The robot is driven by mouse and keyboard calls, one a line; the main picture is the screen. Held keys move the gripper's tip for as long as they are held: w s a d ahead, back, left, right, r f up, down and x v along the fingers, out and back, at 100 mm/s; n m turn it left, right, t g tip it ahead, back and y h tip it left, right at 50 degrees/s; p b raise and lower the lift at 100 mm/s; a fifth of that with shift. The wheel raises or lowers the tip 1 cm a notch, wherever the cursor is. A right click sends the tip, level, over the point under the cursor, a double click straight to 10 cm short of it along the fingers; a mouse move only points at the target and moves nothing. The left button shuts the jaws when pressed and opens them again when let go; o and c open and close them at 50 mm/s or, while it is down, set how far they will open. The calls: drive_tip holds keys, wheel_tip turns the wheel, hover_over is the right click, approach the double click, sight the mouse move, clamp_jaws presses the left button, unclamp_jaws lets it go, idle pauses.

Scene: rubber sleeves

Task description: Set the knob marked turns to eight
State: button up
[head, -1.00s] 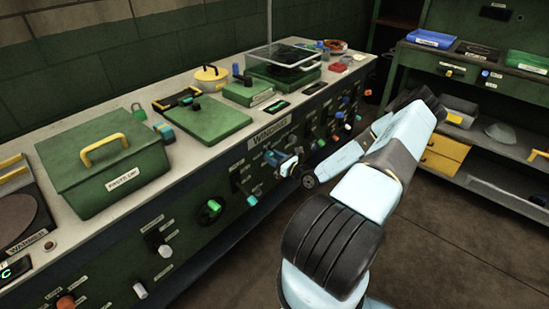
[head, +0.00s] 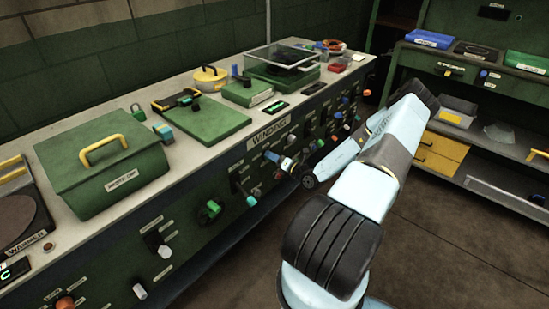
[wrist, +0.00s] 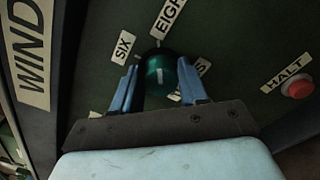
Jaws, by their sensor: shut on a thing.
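The green knob (wrist: 160,75) is between the two blue fingers of my gripper (wrist: 156,84) in the wrist view, and the gripper is shut on it. The knob's white pointer line points nearly straight up in the picture, toward the tick by the label EIGHT (wrist: 168,18). The label SIX (wrist: 124,47) is to the left. Another label (wrist: 190,80) behind the right finger is partly hidden and I cannot read it fully. In the head view my gripper (head: 275,158) is at the bench's front panel, and it hides the knob.
A red HALT button (wrist: 296,88) is right of the knob. The WINDING sign (wrist: 28,50) is at the left. Other knobs and switches line the panel, among them a green knob (head: 209,211). The floor (head: 430,240) right of the bench is clear.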

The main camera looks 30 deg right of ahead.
drive_tip(key=shift+d+f+m, duration=0.15)
drive_tip(key=shift+d+m, duration=0.1)
drive_tip(key=shift+m, duration=0.35)
drive_tip(key=o, duration=0.8)
drive_tip(key=shift+o, duration=1.1)
drive_tip(key=shift+a, duration=0.1)
drive_tip(key=shift+s, duration=0.1)
drive_tip(key=v, duration=1.3)
drive_tip(key=shift+s, duration=0.3)
